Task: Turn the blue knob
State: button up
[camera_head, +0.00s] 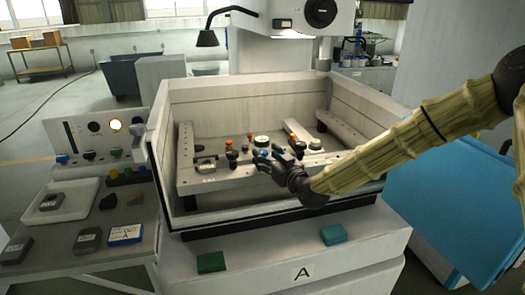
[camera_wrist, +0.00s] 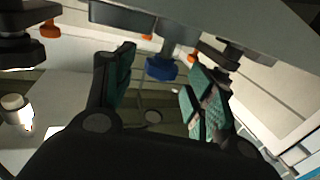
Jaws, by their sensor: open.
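A blue knob (camera_wrist: 162,69) shows in the wrist view under a dark part, between my two fingers and beyond their tips. My gripper (camera_wrist: 163,78) is open, with green-padded fingers on either side of the knob in that view; I see no clear contact. In the head view my gripper (camera_head: 270,155) reaches in from the right over the machine's work area, and a bit of blue (camera_head: 263,153) shows at its fingertips. Another blue knob (camera_head: 62,159) sits on the control panel at the left.
The tank walls (camera_head: 222,88) surround the work area. Orange knobs (camera_head: 229,142) and clamps stand close to my gripper; an orange one (camera_wrist: 48,29) shows in the wrist view. A white tray (camera_head: 68,211) and labelled blocks lie at the left. Green blocks (camera_head: 211,262) lie on the front ledge.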

jog(key=shift+x, duration=1.5)
jog(key=c, duration=1.1)
